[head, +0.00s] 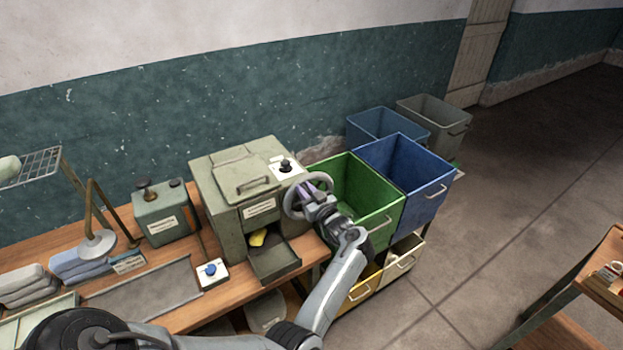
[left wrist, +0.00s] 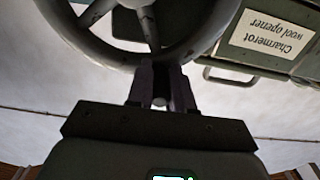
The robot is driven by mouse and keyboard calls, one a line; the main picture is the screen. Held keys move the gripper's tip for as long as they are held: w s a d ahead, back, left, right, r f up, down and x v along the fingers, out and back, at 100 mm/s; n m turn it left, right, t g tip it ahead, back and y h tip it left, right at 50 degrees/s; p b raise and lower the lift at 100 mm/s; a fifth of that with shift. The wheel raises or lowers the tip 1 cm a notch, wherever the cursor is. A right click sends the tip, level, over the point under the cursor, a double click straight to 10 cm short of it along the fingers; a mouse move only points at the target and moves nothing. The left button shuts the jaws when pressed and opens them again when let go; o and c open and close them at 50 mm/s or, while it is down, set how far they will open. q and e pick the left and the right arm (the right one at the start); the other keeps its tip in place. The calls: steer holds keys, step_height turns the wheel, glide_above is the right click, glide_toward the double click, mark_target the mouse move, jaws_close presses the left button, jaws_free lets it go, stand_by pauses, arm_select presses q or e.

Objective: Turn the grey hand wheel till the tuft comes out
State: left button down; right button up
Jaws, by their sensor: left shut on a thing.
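The grey hand wheel (head: 291,207) is on the right side of the green-grey wool opener (head: 222,188). Its rim (left wrist: 95,45) and spokes fill the top of the left wrist view. My left gripper (head: 314,192) is shut on the wheel at its rim; the fingers (left wrist: 162,85) hide the exact grip point. A yellow tuft (head: 258,238) shows in the dark outlet at the machine's front, above the open tray (head: 275,265). My right gripper is not in view.
A green bin (head: 375,205) and a blue bin (head: 405,172) stand close right of the wheel. A blue button box (head: 211,272), a green box (head: 163,215) and a lamp (head: 97,240) are on the bench at left. Open floor lies at right.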

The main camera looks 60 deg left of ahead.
arm_select(q)
steer(key=c, duration=1)
jaws_free()
steer(key=shift+s+a, duration=0.1)
steer(key=shift+d, duration=0.45)
steer(key=d+p, duration=0.1)
steer(key=d, duration=0.6)
steer(key=shift+s, duration=0.15)
steer(key=shift+d, duration=0.1)
